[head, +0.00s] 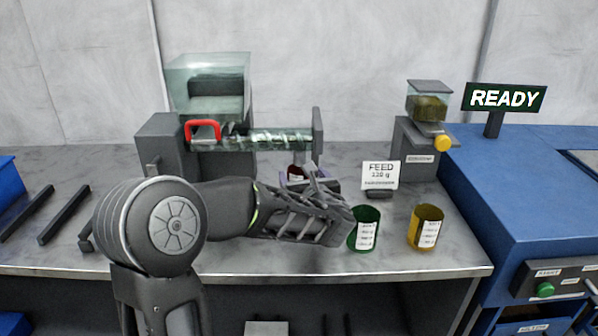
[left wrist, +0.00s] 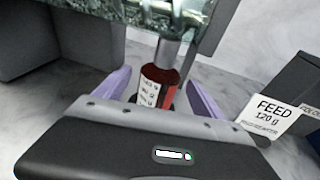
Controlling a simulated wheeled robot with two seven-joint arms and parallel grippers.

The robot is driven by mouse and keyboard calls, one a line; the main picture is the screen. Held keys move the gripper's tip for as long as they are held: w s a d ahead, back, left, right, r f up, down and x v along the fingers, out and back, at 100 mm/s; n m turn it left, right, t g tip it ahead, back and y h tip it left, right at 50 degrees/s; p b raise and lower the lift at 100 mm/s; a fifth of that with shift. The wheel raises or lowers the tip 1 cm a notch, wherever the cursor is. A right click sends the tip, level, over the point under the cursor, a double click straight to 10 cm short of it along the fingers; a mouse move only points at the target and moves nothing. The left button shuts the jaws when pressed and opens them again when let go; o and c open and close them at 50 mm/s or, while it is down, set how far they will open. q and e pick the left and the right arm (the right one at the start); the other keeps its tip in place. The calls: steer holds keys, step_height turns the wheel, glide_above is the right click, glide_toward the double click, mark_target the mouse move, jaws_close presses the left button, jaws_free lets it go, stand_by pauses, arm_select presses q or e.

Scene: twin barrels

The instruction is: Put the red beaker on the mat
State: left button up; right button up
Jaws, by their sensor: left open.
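The red beaker (left wrist: 169,92), with a white label, stands on the grey bench below a grey spout (left wrist: 168,52). In the head view only a small part of the red beaker (head: 296,172) shows behind my left arm. My left gripper (left wrist: 158,82) is open, with a purple finger on either side of the beaker. I cannot tell whether the fingers touch it. In the head view the left gripper (head: 303,183) is partly hidden by its own wrist. I cannot make out the mat. My right gripper is not in view.
A green beaker (head: 371,229) and a yellow beaker (head: 424,227) stand near the front edge, right of my wrist. A FEED 120 g card (head: 381,174) stands behind them. A screw feeder (head: 270,139) spans above the red beaker. Dark bars (head: 63,215) lie left.

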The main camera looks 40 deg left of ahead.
arm_select(q)
steer(key=v, duration=0.5)
stand_by(0.5)
